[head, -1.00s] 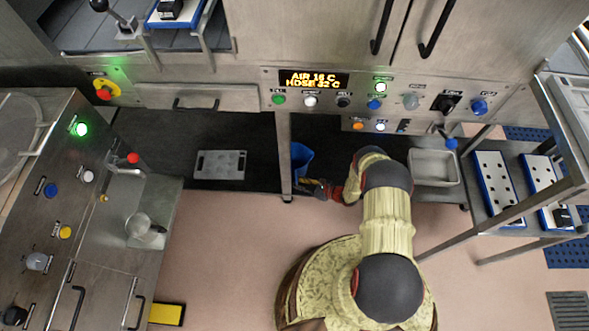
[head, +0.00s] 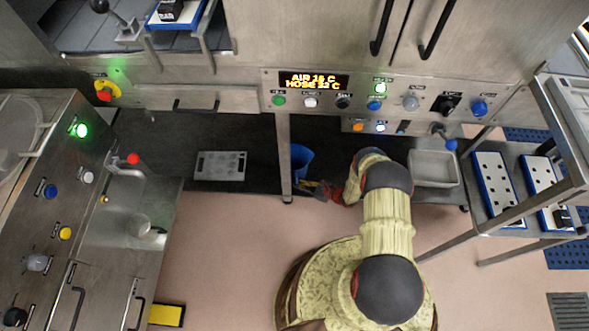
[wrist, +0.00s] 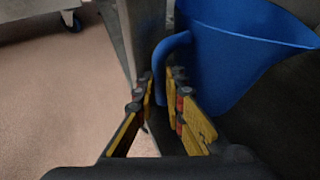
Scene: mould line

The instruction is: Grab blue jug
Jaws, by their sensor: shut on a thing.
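The blue jug (head: 301,158) stands in the dark space under the machine, just right of a metal leg that hides part of it in the head view. In the wrist view the jug (wrist: 232,58) fills the upper right, with its curved handle (wrist: 170,48) toward the fingers. My gripper (head: 309,188) is at the jug's near side. In the wrist view my gripper (wrist: 160,90) has its yellow and black fingers on either side of the handle, shut on it. The handle's lower part is between the fingers.
The metal leg (head: 285,160) stands close left of the jug. A grey perforated plate (head: 220,166) lies further left. A pale tray (head: 434,168) is to the right of my arm. The pink floor (head: 225,250) is clear in front.

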